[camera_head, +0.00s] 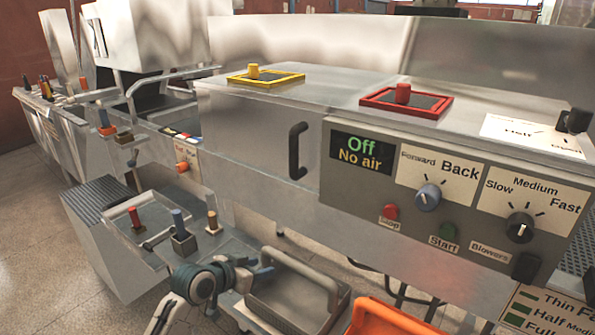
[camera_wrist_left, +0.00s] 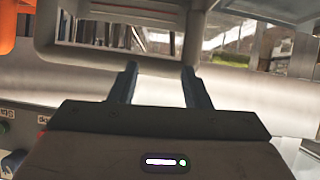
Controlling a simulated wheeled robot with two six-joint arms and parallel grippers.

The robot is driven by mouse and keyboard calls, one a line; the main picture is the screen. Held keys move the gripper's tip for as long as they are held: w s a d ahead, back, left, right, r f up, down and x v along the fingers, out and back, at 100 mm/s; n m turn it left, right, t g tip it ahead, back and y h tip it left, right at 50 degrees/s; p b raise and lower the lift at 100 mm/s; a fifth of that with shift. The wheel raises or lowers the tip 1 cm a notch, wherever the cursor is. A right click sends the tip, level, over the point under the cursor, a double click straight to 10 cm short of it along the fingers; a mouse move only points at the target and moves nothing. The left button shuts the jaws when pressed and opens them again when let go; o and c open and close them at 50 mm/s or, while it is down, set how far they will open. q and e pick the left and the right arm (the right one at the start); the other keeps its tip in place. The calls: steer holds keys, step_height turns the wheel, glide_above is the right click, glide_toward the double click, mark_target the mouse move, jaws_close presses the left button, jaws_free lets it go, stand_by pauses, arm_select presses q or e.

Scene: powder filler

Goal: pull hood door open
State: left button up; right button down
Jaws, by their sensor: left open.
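The steel machine's front has a panel (camera_head: 250,140) with a vertical black handle (camera_head: 298,151). The panel looks closed, its face flush with the control panel beside it; I cannot tell for sure that it is the hood door. My left gripper (camera_head: 262,266) is low in front of the machine, below and left of the black handle and well apart from it. In the left wrist view its two dark fingers (camera_wrist_left: 159,78) are spread with nothing gripped between them. The black handle cannot be made out in the left wrist view. My right gripper is not in view.
A grey tray with a raised handle (camera_head: 328,284) is close to the left gripper, and an orange tray (camera_head: 395,318) is right of it. The control panel (camera_head: 375,215) reads "Off, No air". Small blocks with coloured knobs (camera_head: 181,240) stand to the left.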

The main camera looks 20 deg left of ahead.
arm_select(q)
steer(key=w+r+m+t+h, duration=0.15)
steer(key=w+r, duration=0.35)
steer(key=r, duration=0.6)
steer(key=m+t+h, duration=0.1)
steer(key=t+h, duration=0.2)
glide_toward(290, 148)
steer(key=w, duration=0.1)
steer(key=shift+g, duration=0.25)
steer(key=p+x, duration=0.4)
steer(key=x, duration=0.5)
steer(key=shift+w+d+r, duration=0.2)
steer(key=shift+d, duration=0.15)
steer(key=shift+w+d+f, duration=0.1)
steer(key=shift+w+d, duration=0.05)
steer(key=shift+w, duration=0.15)
steer(key=shift+c, duration=0.2)
jaws_close()
